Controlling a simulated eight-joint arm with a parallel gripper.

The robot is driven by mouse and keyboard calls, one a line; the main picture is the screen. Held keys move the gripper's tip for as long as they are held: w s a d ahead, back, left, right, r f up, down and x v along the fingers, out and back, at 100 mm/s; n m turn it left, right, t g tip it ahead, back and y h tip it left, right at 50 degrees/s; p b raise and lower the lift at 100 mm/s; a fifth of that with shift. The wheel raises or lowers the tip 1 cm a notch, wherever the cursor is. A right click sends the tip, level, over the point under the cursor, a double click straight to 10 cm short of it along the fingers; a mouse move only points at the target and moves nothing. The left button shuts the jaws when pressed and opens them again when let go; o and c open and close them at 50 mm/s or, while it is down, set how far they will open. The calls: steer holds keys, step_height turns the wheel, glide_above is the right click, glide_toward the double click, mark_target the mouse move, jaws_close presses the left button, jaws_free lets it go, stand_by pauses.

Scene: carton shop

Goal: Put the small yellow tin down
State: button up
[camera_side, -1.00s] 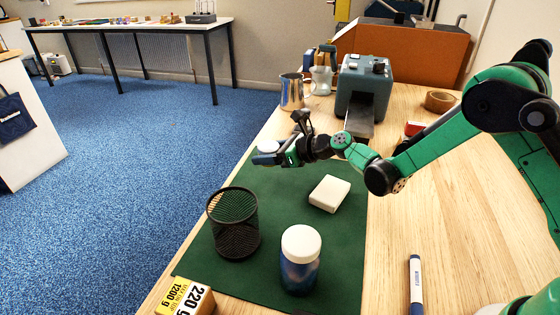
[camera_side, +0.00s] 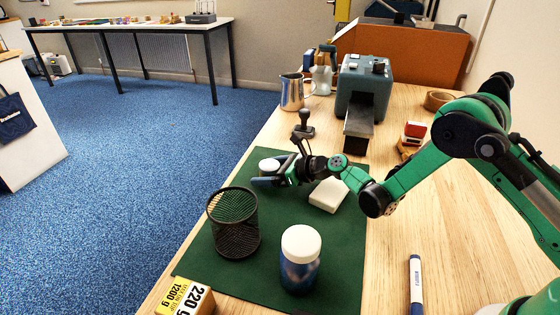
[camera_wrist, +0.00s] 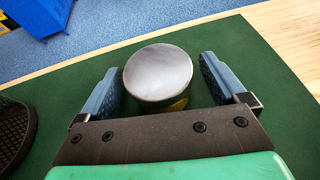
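The small yellow tin (camera_wrist: 158,75) shows its round silver lid and a sliver of yellow side in the wrist view. It appears to stand upright on the green mat (camera_wrist: 225,150). My gripper (camera_wrist: 162,78) has one blue-padded finger on each side of the tin. Green mat shows between the right finger and the tin; the left finger is very near it. The fingers look open around it. In the side view the tin's pale lid (camera_side: 268,164) shows at my gripper (camera_side: 270,176), low over the far left of the mat; its side is mostly hidden.
On the mat are a black mesh cup (camera_side: 234,238), a white block (camera_side: 328,196) and a white-lidded blue jar (camera_side: 300,265). A black-knobbed stamp (camera_side: 304,127) stands beyond my gripper. A grey machine (camera_side: 362,88) and metal pitcher (camera_side: 292,93) stand farther back.

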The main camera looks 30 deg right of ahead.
steer(key=shift+r, duration=0.15)
steer(key=v, duration=0.7)
steer(key=shift+s+d+r, duration=0.1)
steer(key=shift+r, duration=0.05)
steer(key=s+d+r+n+g+h, duration=0.1)
steer(key=s+d+r+n+h, duration=0.1)
steer(key=s+n, duration=0.4)
steer(key=s+d+r+n+g+h, duration=0.1)
steer(key=s+r+n, duration=0.4)
steer(key=n, duration=0.8)
steer(key=s+d+r+n+g+h, duration=0.2)
steer(key=s+d+r+n+h, duration=0.1)
steer(key=s+n+h, duration=0.2)
steer(key=shift+s+r+n, duration=0.3)
steer(key=shift+s+n, duration=0.9)
steer(key=shift+n, duration=1.2)
